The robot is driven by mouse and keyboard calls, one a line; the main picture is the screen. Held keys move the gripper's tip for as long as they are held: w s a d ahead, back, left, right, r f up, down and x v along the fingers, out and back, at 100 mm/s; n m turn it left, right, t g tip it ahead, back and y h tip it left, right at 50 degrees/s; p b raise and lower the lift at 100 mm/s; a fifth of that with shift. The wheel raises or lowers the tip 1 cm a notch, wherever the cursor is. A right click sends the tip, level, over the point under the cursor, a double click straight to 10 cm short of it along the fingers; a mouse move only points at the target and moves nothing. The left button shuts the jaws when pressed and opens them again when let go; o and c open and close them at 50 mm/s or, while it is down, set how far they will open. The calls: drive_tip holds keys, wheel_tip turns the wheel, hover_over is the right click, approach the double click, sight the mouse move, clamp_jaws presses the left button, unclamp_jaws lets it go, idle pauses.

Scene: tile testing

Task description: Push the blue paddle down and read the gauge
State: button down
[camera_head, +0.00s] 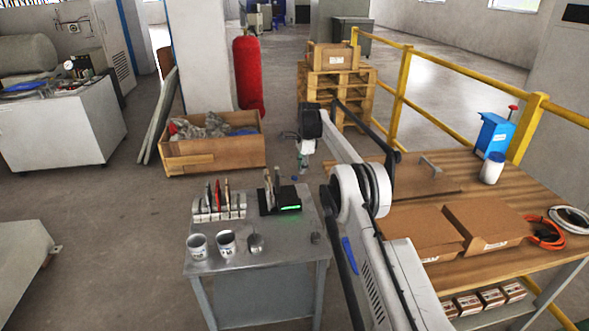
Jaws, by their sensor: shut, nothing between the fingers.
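A small round white-faced gauge (68,65) shows at the far left, on dark equipment on top of a white cabinet (50,135). Its reading is too small to make out. A flat blue piece (22,87) lies on the same cabinet, left of the gauge; I cannot tell whether it is the blue paddle. My gripper (302,172) hangs pointing down near the middle of the view, shut and empty. It appears above the far side of the small metal table, well to the right of the gauge and apart from it.
The metal table (270,270) holds cups, a rack (218,207) of upright tools and a black device (280,200) with a green light. A wooden crate (212,160) stands behind. A wooden workbench (500,262) with boxes is at right. Open floor lies at left.

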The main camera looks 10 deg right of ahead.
drive_tip(key=shift+d+r, duration=0.15)
drive_tip(key=shift+d, duration=0.1)
wheel_tip(320, 180, up, 8)
drive_tip(key=shift+d+f, duration=0.25)
drive_tip(key=shift+d, duration=0.15)
idle(0.5)
